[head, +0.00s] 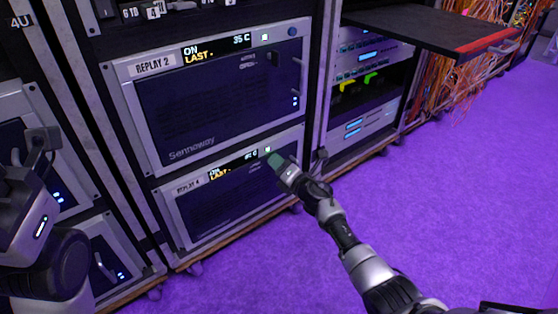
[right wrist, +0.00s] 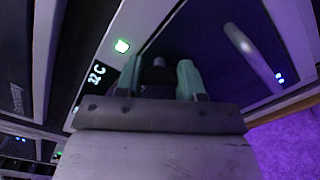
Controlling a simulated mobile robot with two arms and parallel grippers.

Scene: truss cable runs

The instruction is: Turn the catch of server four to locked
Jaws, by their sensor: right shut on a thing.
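Server four, labelled REPLAY 4 (head: 215,215), is the lower dark-fronted unit in the middle rack in the head view. My right gripper (head: 275,158) is at its upper right corner and hides the catch there. In the right wrist view, the green fingertips of the right gripper (right wrist: 160,80) stand on either side of a small dark knob, the catch (right wrist: 159,63), and are shut on it. Which way the catch is turned cannot be told. My left gripper (head: 38,145) is at the left edge, away from server four; its fingers are not clear.
REPLAY 2 (head: 220,100) sits directly above, with a round blue catch (head: 291,32) at its upper right. A dark shelf (head: 425,30) with a red edge sticks out at the right. Orange cables (head: 470,85) hang beyond. The purple floor (head: 460,200) is clear at right.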

